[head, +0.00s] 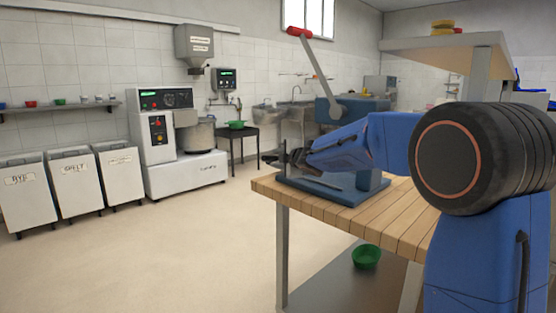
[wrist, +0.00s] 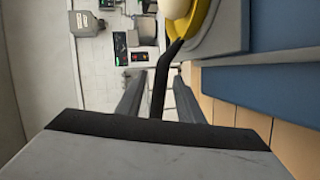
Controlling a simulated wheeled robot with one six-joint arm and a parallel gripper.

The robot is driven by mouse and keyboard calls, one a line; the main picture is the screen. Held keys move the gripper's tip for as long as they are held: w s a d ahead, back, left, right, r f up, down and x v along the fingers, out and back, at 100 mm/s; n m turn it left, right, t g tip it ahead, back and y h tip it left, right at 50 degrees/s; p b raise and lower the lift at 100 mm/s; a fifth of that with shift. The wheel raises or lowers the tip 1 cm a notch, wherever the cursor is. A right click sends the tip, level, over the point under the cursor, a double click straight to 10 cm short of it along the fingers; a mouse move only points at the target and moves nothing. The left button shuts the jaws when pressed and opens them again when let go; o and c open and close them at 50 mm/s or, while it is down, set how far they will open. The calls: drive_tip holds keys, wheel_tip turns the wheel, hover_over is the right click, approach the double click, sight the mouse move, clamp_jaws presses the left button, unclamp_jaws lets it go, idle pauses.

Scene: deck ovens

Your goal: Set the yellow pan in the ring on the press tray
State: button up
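The yellow pan (wrist: 206,14) shows at the top of the wrist view, cut off by the frame edge, with a pale round lump in it. Its black handle (wrist: 160,90) runs back between the fingers of my gripper (wrist: 160,76). Gaps show on both sides of the handle, so the fingers stand open around it. The pan is over or on a pale grey plate (wrist: 232,35), seemingly the press tray; contact and the ring are not clear. In the head view my gripper (head: 276,160) is at the left side of the blue press (head: 340,108); the pan cannot be made out there.
The press stands on a wooden table (head: 400,220), its lever with a red knob (head: 299,32) raised. A green bowl (head: 366,257) sits on the lower shelf. A mixer (head: 165,140) and several bins stand along the back wall. The floor at left is clear.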

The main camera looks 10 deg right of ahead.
drive_tip(key=shift+r, duration=0.1)
drive_tip(key=shift+s+r, duration=0.1)
drive_tip(key=shift+s, duration=0.1)
drive_tip(key=v, duration=1.1)
drive_tip(key=shift+s, duration=0.3)
drive_tip(key=shift+d, duration=0.15)
